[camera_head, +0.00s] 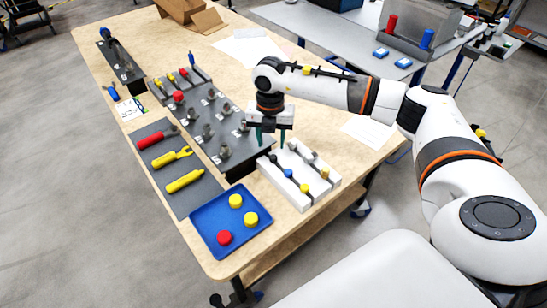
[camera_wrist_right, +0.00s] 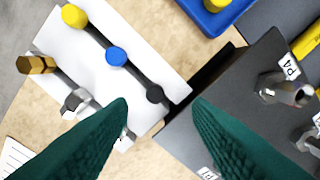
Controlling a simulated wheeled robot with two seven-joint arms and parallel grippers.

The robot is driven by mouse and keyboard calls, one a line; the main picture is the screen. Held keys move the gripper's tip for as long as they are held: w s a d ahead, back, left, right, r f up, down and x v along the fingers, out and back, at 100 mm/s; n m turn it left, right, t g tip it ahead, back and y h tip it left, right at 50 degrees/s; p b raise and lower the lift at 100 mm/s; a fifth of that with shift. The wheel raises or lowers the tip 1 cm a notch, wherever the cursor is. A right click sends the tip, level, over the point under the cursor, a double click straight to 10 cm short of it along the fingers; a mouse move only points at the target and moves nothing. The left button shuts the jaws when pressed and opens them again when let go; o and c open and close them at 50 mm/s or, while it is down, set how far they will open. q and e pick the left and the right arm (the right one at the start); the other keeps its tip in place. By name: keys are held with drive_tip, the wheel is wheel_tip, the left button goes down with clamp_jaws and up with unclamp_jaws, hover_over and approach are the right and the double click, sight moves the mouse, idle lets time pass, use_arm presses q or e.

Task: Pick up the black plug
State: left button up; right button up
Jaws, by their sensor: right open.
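The black plug (camera_head: 273,158) sits at the far left end of a row on the white block (camera_head: 303,196), in line with a blue plug (camera_head: 288,173) and a yellow plug (camera_head: 304,188). In the right wrist view the black plug (camera_wrist_right: 154,94) shows as a round dark cap near the block's edge. My right gripper (camera_head: 270,139) points down above it, open and empty, with green fingers. In the right wrist view the plug lies between the two fingertips (camera_wrist_right: 160,102), which are apart from it. My left gripper is not in view.
A dark panel with metal fittings (camera_head: 208,130) stands close beside the white block. A blue tray (camera_head: 212,226) with red and yellow caps lies at the near corner. A grey mat (camera_head: 160,163) holds tools. Bare table lies right of the block.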

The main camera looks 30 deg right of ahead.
sight(273, 156)
drive_tip(key=f, duration=0.2)
drive_tip(key=f+p, duration=0.1)
drive_tip(key=f, duration=0.3)
drive_tip(key=shift+d+f, duration=0.2)
drive_tip(key=shift+d, duration=0.2)
drive_tip(key=shift+c, duration=0.5)
clamp_jaws()
